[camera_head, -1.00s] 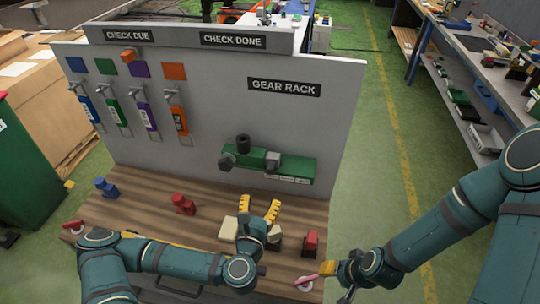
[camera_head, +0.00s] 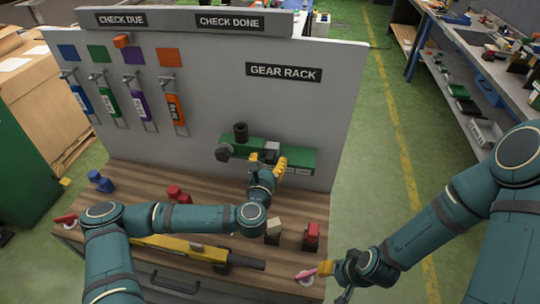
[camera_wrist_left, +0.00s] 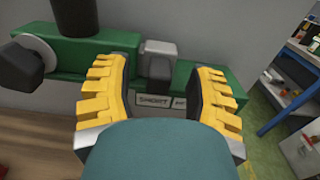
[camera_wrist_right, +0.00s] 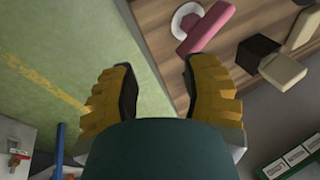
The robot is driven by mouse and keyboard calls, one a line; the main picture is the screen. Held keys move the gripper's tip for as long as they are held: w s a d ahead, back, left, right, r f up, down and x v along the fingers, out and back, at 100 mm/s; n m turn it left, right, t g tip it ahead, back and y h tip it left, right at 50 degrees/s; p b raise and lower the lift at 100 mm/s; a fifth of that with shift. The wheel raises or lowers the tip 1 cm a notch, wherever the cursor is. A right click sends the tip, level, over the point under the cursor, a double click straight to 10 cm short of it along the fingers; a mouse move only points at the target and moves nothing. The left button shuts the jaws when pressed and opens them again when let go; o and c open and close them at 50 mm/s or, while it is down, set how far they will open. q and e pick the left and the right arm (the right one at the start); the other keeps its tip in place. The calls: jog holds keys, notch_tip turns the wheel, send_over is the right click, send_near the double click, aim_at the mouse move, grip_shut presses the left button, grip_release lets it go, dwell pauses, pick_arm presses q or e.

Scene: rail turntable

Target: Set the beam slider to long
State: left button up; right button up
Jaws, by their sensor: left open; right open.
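The green beam (camera_head: 300,160) is mounted on the grey panel under the GEAR RACK sign. A grey slider block (camera_head: 271,149) sits on it. In the left wrist view the slider (camera_wrist_left: 158,60) stands between my yellow fingers, above a label reading SHORT; the label beside it is partly hidden by a finger. My left gripper (camera_head: 267,160) is open in front of the beam, one finger on each side of the slider, and I cannot tell if they touch it. My right gripper (camera_wrist_right: 155,90) is open and empty near the bench's right front corner.
Red blocks (camera_head: 312,235), a blue block (camera_head: 99,181) and a pink-handled part (camera_head: 306,275) are on the wooden bench. Coloured tags hang on the panel's left.

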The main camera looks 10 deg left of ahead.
aim_at(271, 154)
pick_arm(q)
jog(key=shift+w, duration=1.15)
jog(key=shift+s, duration=0.1)
grip_shut()
